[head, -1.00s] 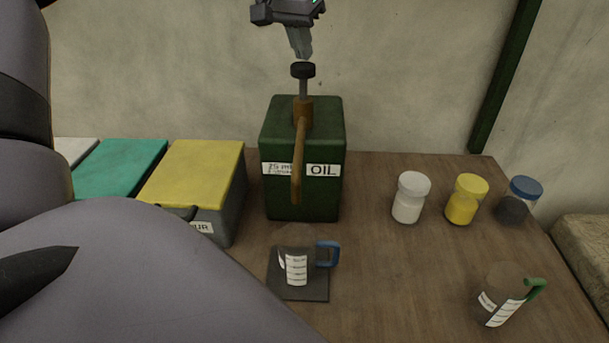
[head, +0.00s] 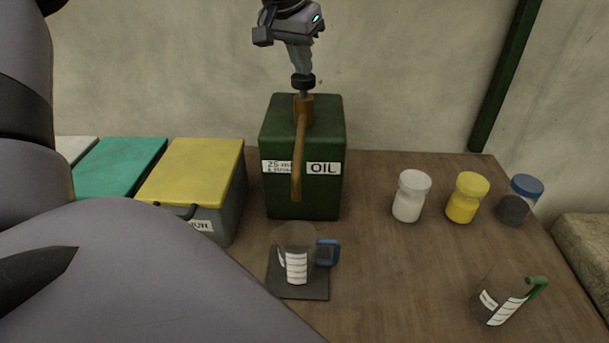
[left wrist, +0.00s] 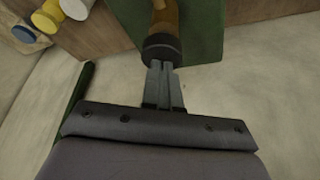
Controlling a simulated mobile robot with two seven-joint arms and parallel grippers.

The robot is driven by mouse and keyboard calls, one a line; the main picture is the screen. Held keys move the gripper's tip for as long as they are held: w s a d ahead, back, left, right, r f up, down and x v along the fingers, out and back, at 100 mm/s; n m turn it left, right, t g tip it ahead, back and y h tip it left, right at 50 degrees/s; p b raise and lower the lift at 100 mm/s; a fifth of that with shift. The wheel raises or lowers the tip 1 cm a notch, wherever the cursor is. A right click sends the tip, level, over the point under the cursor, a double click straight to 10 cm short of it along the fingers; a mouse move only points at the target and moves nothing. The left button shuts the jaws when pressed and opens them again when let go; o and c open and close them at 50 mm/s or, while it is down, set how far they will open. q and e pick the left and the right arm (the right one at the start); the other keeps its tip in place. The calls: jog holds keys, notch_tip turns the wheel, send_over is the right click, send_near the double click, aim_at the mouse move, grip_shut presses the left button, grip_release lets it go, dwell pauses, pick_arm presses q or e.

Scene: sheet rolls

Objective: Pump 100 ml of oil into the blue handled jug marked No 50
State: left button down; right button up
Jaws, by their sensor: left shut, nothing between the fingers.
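The green oil can (head: 325,190) stands on the table with a brown pump and spout (head: 299,150) on top. Its label reads OIL, with a partly legible "25 ml" label beside it. My left gripper (head: 301,71) is shut and empty, its fingertips at the black pump knob (head: 303,82), which sits low near the pump collar. The left wrist view shows the shut fingers (left wrist: 161,66) against the knob (left wrist: 161,50). The clear blue-handled jug (head: 296,255) stands upright on a dark square mat (head: 300,291), below the spout. Its number is not readable. My right gripper is out of view.
A green-handled jug (head: 497,297) stands at the front right. White (head: 411,197), yellow (head: 467,200) and blue-lidded (head: 520,200) jars stand at the right. Yellow-lidded (head: 195,175) and teal-lidded (head: 120,165) boxes stand left of the can. The table middle right is clear.

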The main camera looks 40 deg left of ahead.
pick_arm(q)
jog(key=shift+f, duration=0.55)
jog(key=shift+r+p, duration=0.75)
jog(key=shift+r, duration=1.7)
